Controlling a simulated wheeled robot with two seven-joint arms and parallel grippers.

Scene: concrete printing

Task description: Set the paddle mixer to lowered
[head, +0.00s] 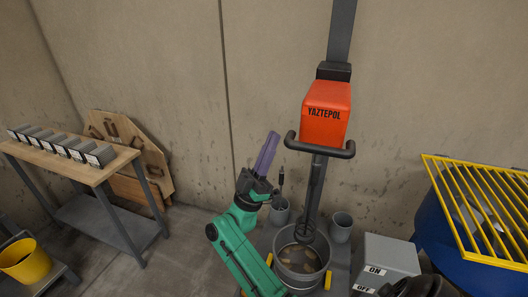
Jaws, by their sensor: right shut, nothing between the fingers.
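The paddle mixer has an orange-red head (326,112) marked YAZTEPOL, carried on a dark upright rail (341,35). A dark handlebar (321,148) with upturned ends runs below the head. Its shaft (315,190) goes down to a looped paddle (305,232). The paddle shows at the back rim of a grey bucket (301,283) with brownish contents; it looks above them. My right gripper (270,144), with purple fingers on a green arm, is shut and empty. My left gripper is not in view.
A grey box (387,263) with ON and OFF labels stands right of the bucket. Grey cups (341,227) stand behind the bucket. A blue drum (450,245) with a yellow grille (480,205) is at right. A wooden-topped table (120,160) with several grey blocks is at left.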

